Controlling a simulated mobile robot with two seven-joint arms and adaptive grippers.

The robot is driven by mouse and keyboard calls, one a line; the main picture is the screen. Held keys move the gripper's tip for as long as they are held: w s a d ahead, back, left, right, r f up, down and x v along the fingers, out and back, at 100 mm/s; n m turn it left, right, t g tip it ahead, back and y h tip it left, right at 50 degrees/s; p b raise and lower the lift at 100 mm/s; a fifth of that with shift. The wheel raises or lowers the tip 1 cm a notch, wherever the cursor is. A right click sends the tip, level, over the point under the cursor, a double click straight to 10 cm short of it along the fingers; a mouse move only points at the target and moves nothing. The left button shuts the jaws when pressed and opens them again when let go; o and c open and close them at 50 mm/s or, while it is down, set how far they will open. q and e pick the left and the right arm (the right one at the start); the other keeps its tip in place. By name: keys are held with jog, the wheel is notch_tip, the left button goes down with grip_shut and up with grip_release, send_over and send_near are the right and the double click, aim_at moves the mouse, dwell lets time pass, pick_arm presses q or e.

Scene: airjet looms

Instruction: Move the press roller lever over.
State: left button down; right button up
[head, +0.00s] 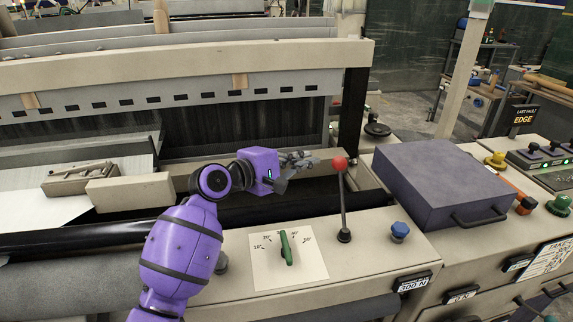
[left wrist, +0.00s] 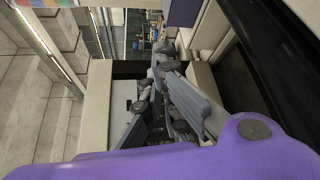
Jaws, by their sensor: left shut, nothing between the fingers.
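A lever with a red ball knob (head: 340,163) and a dark shaft stands nearly upright on the beige machine top in the head view. My left gripper (head: 314,162) is just left of the red knob, at about its height in the picture. It is shut and empty. I cannot tell whether its tips touch the knob. The left gripper also shows in the left wrist view (left wrist: 156,82), where I cannot make out the red knob. A green lever (head: 286,248) sits on a white dial plate (head: 262,270). My right gripper is not in view.
A blue knob (head: 400,231) is right of the red-knobbed lever. A dark case (head: 440,180) with a handle lies farther right. A beige block (head: 130,192) is at the left. The loom's beige beam (head: 200,65) runs behind the arm.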

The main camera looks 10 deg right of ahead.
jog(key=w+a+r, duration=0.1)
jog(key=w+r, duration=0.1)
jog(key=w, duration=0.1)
pick_arm(q)
jog(key=s+d+r+m+h+b, duration=0.1)
jog(key=s+r+m+h+b, duration=0.1)
jog(key=s+m, duration=0.4)
jog(key=s+d+r+m+h+b, duration=0.2)
jog(key=s+m+h+b, duration=0.2)
jog(key=s, duration=1)
jog(key=shift+s+d+r+m+t+b, duration=0.2)
jog(key=shift+r+m+t+b, duration=0.2)
jog(key=shift+m, duration=0.7)
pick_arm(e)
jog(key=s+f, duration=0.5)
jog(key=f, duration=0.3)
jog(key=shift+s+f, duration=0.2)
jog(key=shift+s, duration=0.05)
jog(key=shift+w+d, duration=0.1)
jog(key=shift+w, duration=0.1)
